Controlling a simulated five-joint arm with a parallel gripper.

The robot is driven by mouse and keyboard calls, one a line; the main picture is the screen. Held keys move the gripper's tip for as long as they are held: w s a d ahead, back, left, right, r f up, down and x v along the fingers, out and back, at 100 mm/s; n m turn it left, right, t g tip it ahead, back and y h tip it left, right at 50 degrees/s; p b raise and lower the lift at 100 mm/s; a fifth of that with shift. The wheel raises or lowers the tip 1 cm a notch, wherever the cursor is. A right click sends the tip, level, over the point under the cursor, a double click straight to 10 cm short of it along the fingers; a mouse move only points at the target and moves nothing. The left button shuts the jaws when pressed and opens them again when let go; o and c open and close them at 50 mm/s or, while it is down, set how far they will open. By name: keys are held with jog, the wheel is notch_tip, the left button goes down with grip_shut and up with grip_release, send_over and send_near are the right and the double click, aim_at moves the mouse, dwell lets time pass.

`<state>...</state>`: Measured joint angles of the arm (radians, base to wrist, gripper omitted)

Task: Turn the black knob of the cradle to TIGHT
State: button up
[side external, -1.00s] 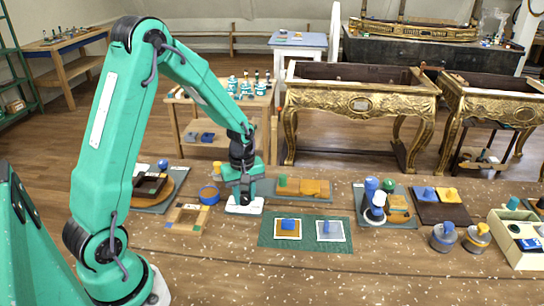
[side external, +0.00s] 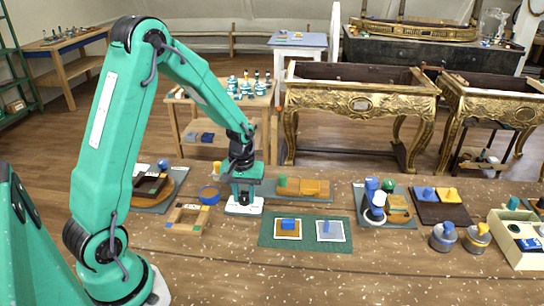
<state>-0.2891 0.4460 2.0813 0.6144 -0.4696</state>
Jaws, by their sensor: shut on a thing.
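My gripper (side external: 244,186) points down over a small teal fixture with a white base (side external: 243,208), which looks like the cradle. The fixture stands on the wooden bench, left of centre. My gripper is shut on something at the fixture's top. That is likely the black knob, but the jaws and wrist hide it. I cannot make out any TIGHT mark or the knob's angle at this size.
A blue ring (side external: 209,195) and a small wooden frame (side external: 187,218) lie close left of the gripper. A wooden block on a grey mat (side external: 325,198) is close right. A green mat (side external: 305,246) with two squares lies in front. The bench's front is clear.

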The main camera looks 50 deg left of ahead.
aim_at(244, 198)
jog(key=m, duration=0.5)
jog(key=shift+m, duration=0.3)
jog(key=m, duration=0.6)
jog(key=shift+a, duration=0.1)
jog(key=o, duration=1)
jog(key=shift+r, duration=0.1)
jog(key=shift+r, duration=3.85)
